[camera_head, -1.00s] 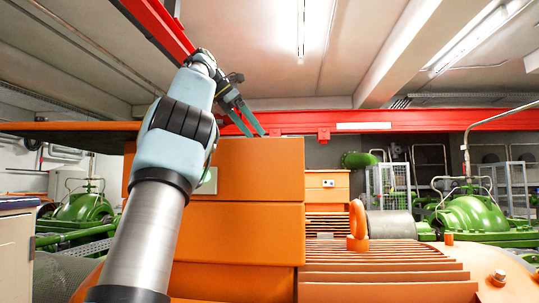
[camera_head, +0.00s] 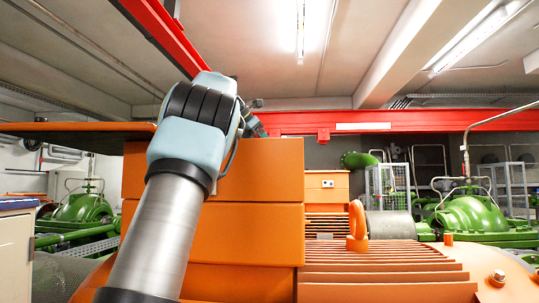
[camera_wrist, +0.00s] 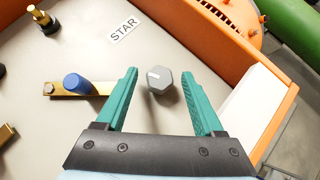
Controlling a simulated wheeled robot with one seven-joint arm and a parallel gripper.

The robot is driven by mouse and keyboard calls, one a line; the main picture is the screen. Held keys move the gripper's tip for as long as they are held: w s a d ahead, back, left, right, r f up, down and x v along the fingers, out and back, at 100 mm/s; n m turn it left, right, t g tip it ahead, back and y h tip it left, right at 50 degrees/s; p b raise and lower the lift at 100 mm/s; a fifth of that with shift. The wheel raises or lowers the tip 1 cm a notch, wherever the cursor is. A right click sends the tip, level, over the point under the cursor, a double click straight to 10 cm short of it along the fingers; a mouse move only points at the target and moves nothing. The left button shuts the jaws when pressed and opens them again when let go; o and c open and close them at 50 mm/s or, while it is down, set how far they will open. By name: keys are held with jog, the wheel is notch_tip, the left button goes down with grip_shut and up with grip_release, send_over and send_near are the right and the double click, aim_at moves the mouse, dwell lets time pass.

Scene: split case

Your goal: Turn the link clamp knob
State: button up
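A grey faceted knob (camera_wrist: 159,80) with a white mark on its top stands on the pale panel (camera_wrist: 100,125) inside an orange box. It shows in the wrist view between the two green fingers of my gripper (camera_wrist: 160,73). The fingers are open, with a gap on each side of the knob, and no contact is visible. To the left, a brass bar (camera_wrist: 97,89) carries a blue cylindrical post (camera_wrist: 76,83). In the head view, my arm hides most of my gripper above the orange box (camera_head: 265,175), and the box's walls hide the knob.
A label reading STAR (camera_wrist: 123,29) lies beyond the knob. Brass studs (camera_wrist: 43,19) stand at the upper left. The box's orange wall (camera_wrist: 215,40) runs close on the right. A red beam (camera_head: 400,121) crosses behind the box in the head view.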

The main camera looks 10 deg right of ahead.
grip_shut()
dwell(0.3)
